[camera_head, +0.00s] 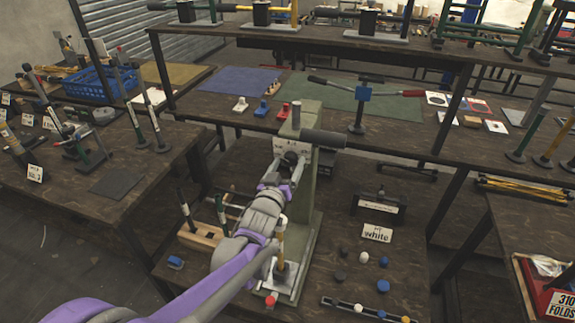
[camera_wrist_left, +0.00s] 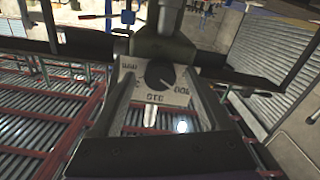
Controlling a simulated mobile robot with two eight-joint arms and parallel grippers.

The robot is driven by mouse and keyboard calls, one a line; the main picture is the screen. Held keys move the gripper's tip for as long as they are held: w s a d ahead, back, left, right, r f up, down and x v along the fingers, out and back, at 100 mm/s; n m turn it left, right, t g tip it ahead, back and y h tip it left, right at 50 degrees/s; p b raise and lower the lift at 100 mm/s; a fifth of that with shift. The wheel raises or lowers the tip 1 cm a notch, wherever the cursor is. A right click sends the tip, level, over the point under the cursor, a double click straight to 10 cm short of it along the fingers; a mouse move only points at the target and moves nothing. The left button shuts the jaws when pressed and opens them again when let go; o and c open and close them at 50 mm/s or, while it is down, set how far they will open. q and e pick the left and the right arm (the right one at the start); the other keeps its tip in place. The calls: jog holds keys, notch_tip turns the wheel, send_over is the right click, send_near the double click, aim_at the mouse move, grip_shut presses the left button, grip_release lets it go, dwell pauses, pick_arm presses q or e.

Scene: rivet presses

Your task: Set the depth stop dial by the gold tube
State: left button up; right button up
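The depth stop dial (camera_wrist_left: 159,75) is a round black knob on a pale lettered plate (camera_wrist_left: 151,96); the lettering is too blurred to read surely. In the head view the plate (camera_head: 294,150) sits on the upper front of a green press (camera_head: 303,180). My left gripper (camera_head: 284,170) is in front of it. In the wrist view its fingers (camera_wrist_left: 160,103) are apart, one to each side of the plate, with nothing visibly gripped. A gold tube (camera_head: 280,244) stands upright low on the press, partly hidden by my left arm. My right gripper is not in view.
A card reading "white" (camera_head: 377,233) and several small black, white and blue knobs stand right of the press. A wooden block with dark-handled tools (camera_head: 203,234) is to its left.

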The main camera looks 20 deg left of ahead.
pick_arm(q)
jog(key=shift+s, duration=0.1)
jog(key=s, duration=1)
jog(key=shift+s+a, duration=0.2)
jog(key=shift+s, duration=0.1)
jog(key=s+f+m+g+p, duration=0.1)
jog(key=s+f+g+p, duration=0.2)
jog(key=s, duration=0.9)
jog(key=s+f+m+g+p, duration=0.1)
jog(key=s+f+g+p, duration=0.2)
jog(key=s+g, duration=0.6)
jog(key=s+f, duration=0.2)
jog(key=s, duration=0.1)
jog(key=shift+s+f+m+g+y, duration=0.15)
jog(key=shift+m+g+y, duration=0.15)
